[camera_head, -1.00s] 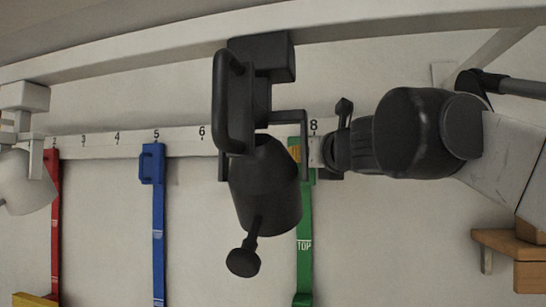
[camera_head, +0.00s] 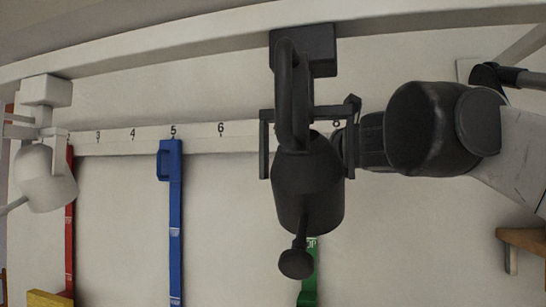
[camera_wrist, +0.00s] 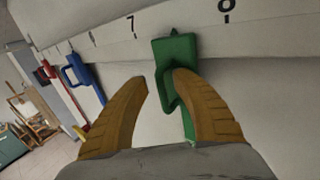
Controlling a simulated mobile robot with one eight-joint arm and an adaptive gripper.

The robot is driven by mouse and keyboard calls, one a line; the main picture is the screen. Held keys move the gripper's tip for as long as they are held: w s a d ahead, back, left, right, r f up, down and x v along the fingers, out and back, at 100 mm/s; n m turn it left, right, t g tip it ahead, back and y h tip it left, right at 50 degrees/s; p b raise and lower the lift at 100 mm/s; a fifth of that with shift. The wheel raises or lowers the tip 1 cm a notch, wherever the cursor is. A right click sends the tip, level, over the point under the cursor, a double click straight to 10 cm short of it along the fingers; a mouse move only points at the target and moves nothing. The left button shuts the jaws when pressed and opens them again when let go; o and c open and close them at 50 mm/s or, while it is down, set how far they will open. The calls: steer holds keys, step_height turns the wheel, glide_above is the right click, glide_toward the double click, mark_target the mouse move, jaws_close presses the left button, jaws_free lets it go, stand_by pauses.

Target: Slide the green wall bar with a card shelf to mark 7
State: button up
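The green wall bar (camera_wrist: 176,55) hangs from the white numbered rail (camera_wrist: 100,42). In the wrist view its pointed top is about midway between marks 7 and 8. My gripper (camera_wrist: 160,78) has its two orange-brown fingers apart around the loop handle. The right fingertip overlaps the handle's right side and seems to touch it. The left fingertip stands clear to the left, with a gap. In the head view only a lower piece of the green bar (camera_head: 309,270) shows.
The black lamp (camera_head: 308,185) hangs in front of the rail in the head view. A blue bar (camera_head: 175,220) hangs at 5 and a red bar (camera_head: 70,240) further left. A white lamp (camera_head: 45,178) hangs at far left. The rail between 6 and 7 looks free.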

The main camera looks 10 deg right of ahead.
steer(key=s+d, duration=0.1)
steer(key=s, duration=1)
steer(key=shift+d, duration=0.2)
steer(key=shift+c, duration=0.2)
